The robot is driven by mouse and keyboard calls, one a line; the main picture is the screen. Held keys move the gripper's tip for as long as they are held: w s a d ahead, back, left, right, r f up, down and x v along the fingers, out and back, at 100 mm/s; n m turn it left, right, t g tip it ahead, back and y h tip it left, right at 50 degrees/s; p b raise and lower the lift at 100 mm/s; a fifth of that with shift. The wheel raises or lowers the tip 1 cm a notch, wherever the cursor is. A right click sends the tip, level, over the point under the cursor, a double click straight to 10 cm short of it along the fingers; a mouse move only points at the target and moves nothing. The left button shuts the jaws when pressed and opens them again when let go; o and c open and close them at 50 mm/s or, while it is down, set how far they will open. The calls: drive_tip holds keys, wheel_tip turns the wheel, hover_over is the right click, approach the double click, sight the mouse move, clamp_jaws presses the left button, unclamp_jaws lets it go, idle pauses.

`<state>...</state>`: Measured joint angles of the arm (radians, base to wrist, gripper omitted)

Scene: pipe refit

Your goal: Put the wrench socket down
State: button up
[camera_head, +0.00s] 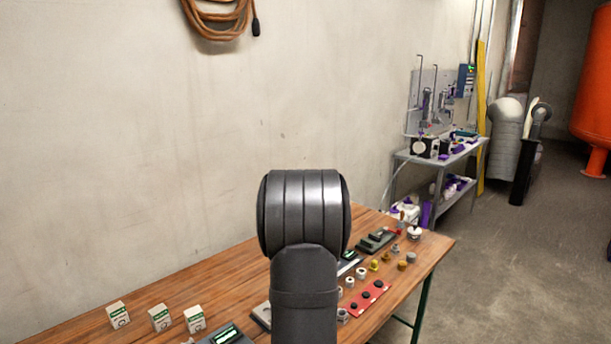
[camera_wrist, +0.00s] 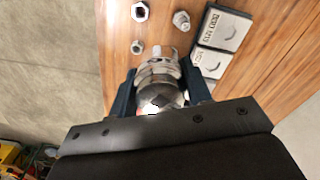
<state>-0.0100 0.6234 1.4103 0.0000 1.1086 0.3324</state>
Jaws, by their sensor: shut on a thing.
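In the wrist view my gripper (camera_wrist: 158,82) is shut on a shiny metal wrench socket (camera_wrist: 160,96), one dark finger on each side of it. The socket shows a square drive hole facing the camera. Its far end points at the wooden table (camera_wrist: 112,30); I cannot tell whether it touches the wood. In the head view my own arm hides the gripper and the socket.
In the wrist view, two hex metal pieces (camera_wrist: 140,12) (camera_wrist: 137,47) and a ridged fitting (camera_wrist: 182,20) stand beyond the socket. Labelled grey blocks (camera_wrist: 225,28) lie to the right. The head view shows white boxes (camera_head: 159,318), a red strip (camera_head: 369,299) and several small fittings.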

drive_tip(key=s+f+n, duration=0.1)
drive_tip(key=f, duration=0.2)
drive_tip(key=f+n, duration=0.1)
drive_tip(key=f, duration=0.2)
drive_tip(key=s+f+n, duration=0.1)
drive_tip(key=f, duration=0.3)
drive_tip(key=shift+s+d+f+n, duration=0.1)
drive_tip(key=shift+s+d+n, duration=0.2)
drive_tip(key=shift+s, duration=0.05)
